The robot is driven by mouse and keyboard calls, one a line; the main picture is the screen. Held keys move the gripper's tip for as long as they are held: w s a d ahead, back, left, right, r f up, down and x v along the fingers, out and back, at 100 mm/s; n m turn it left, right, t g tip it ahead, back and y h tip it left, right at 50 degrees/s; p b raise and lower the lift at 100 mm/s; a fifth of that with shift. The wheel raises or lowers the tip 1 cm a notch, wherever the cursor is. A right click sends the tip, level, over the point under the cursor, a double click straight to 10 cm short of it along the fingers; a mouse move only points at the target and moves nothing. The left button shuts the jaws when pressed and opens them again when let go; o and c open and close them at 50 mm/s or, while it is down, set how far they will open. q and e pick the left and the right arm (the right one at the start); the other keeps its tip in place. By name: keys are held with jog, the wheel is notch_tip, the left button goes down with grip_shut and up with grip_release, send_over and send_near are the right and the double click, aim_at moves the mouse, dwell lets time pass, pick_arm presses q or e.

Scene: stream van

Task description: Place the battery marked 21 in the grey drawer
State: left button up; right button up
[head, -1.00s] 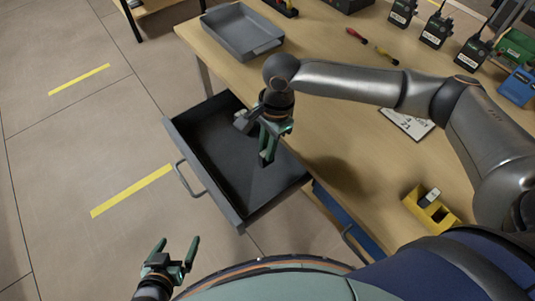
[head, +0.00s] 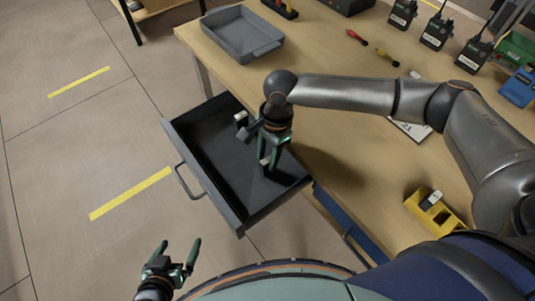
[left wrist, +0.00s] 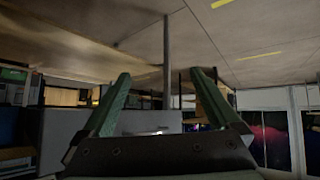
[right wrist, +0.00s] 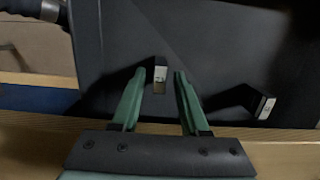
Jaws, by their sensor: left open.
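The grey drawer (head: 226,204) is pulled out from the table, with its inside open to view. My right gripper (head: 268,165) points down into it, fingers apart. A small dark battery with a pale end (right wrist: 160,73) is between its fingertips in the right wrist view, with a narrow gap on each side. A second similar battery (right wrist: 265,107) lies in the drawer to the right; it also shows in the head view (head: 241,118). No number is readable on either. My left gripper (head: 178,254) is open and empty over the floor, away from the drawer.
A yellow holder (head: 452,222) with another battery (head: 431,199) stands on the table (head: 340,160). A printed card (head: 408,130) lies partly behind my right arm. A grey tray (head: 243,35), screwdrivers and several radios stand further back. A blue drawer front (head: 345,222) is below the table edge.

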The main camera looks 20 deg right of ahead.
pick_arm(q)
jog(key=shift+f, duration=0.2)
pick_arm(e)
jog(key=shift+r, duration=0.1)
pick_arm(q)
jog(key=shift+s+a+r+p, duration=0.5)
jog(key=shift+a+r+p, duration=0.1)
jog(key=shift+p, duration=0.45)
pick_arm(e)
jog(key=r, duration=0.4)
jog(key=d+r, duration=0.1)
jog(key=r, duration=0.7)
jog(key=shift+w+d, duration=0.35)
jog(key=shift+d, duration=0.05)
jog(key=shift+f, duration=0.1)
